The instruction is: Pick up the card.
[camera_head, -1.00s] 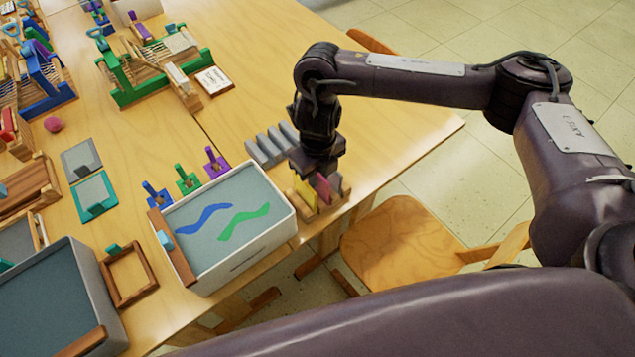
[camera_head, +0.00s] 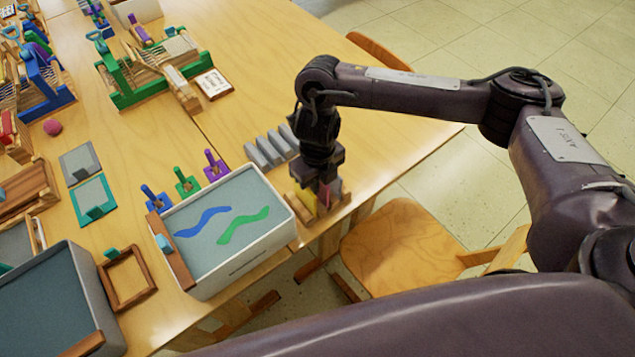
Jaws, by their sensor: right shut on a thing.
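A small wooden rack (camera_head: 317,213) stands at the table's front edge, just right of the grey-topped tray. Upright in it are a yellow card (camera_head: 307,199) and a red card (camera_head: 324,197). My right gripper (camera_head: 322,188) points straight down over the rack, its fingers low among the cards. It is shut on a card, seemingly the red one, though the fingertips are small and partly hidden. The card still appears to be within the rack. My left gripper is out of view.
A white tray (camera_head: 285,228) with blue and green wavy strips stands just left of the rack. Grey ridged blocks (camera_head: 268,150) lie behind it. Small blue, green and purple stands line the tray's back. A wooden chair (camera_head: 400,245) is beyond the table edge.

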